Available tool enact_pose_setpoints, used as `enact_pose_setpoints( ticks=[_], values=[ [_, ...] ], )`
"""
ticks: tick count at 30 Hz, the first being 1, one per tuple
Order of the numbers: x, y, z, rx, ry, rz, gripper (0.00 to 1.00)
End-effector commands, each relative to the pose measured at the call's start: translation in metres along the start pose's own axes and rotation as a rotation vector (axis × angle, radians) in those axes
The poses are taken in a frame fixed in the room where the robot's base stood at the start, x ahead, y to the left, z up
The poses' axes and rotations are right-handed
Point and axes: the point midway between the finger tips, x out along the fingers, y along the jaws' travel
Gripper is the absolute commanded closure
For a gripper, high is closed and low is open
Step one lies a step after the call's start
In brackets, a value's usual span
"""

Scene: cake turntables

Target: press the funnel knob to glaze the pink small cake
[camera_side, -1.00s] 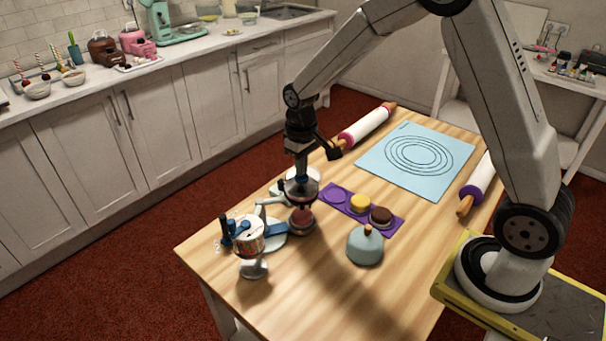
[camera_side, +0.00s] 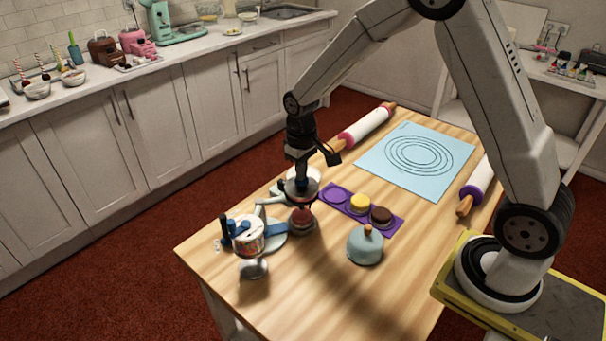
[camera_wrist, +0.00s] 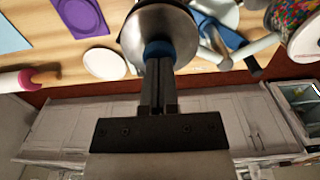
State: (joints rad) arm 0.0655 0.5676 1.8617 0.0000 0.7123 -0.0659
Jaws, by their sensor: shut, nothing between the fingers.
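My gripper (camera_wrist: 158,78) is shut and empty. In the wrist view its fingertips meet the blue funnel knob (camera_wrist: 159,48) on top of the round metal funnel (camera_wrist: 150,30). In the side view the gripper (camera_side: 300,178) points straight down at the funnel (camera_side: 297,190), and the knob is mostly hidden. The cake is hidden in the wrist view.
A purple mat (camera_side: 335,196) with yellow (camera_side: 360,203) and brown (camera_side: 381,215) cakes lies to the right. A grey-blue dome (camera_side: 364,247) stands in front. A decorated cup (camera_side: 248,238) and a metal bowl-like piece (camera_side: 253,268) are at left. A pink-ended rolling pin (camera_side: 366,127) lies behind.

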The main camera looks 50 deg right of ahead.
Motion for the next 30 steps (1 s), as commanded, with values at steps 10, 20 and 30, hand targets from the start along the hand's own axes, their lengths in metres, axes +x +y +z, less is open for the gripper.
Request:
enact_pose_setpoints(
  ticks=[10, 20, 30],
  values=[
    [0.002, 0.0, 0.0, 0.0, 0.0, 0.0, 1.0],
    [0.0, 0.0, 0.0, 0.0, 0.0, 0.0, 1.0],
    [-0.007, 0.0, 0.0, 0.0, 0.0, 0.0, 1.0]
  ],
)
